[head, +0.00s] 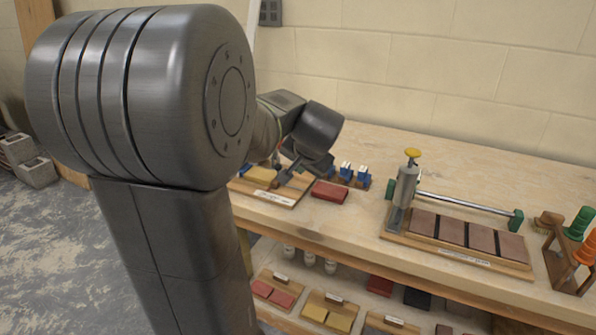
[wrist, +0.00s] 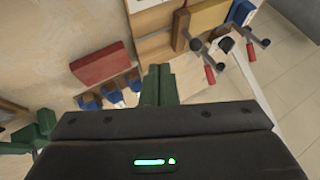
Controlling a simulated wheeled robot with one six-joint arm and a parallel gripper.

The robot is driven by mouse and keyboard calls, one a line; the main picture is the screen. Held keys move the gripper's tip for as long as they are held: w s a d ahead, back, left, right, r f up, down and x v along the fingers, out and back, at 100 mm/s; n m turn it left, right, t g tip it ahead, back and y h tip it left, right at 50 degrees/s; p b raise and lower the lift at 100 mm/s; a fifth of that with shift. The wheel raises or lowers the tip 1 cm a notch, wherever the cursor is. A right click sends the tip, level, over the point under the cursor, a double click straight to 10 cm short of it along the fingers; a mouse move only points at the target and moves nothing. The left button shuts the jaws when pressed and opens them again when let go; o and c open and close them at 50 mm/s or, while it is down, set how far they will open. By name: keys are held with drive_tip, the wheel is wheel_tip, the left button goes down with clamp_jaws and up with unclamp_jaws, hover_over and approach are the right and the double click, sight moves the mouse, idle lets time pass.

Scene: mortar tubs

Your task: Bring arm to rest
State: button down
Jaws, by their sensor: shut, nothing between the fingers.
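My arm reaches over the workbench (head: 460,165), its large dark links covering the left of the head view. My gripper (head: 281,184) is low over the left part of the bench, beside a wooden board (head: 282,200) with a yellow block (head: 261,174). In the wrist view its green fingers (wrist: 160,84) are together with nothing between them. A red brick (head: 330,191) lies just right of the gripper in the head view; it also shows in the wrist view (wrist: 100,63). I cannot tell whether the fingertips touch anything.
Blue-topped items (head: 355,174) stand behind the red brick. A wooden board with brown bricks (head: 455,233), a metal rail (head: 465,203) and a yellow-topped cylinder (head: 405,185) occupies the right. Red-handled clamps (wrist: 210,74) are close to the fingers. A lower shelf holds several blocks (head: 326,315).

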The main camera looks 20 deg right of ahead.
drive_tip(key=shift+v, duration=1.65)
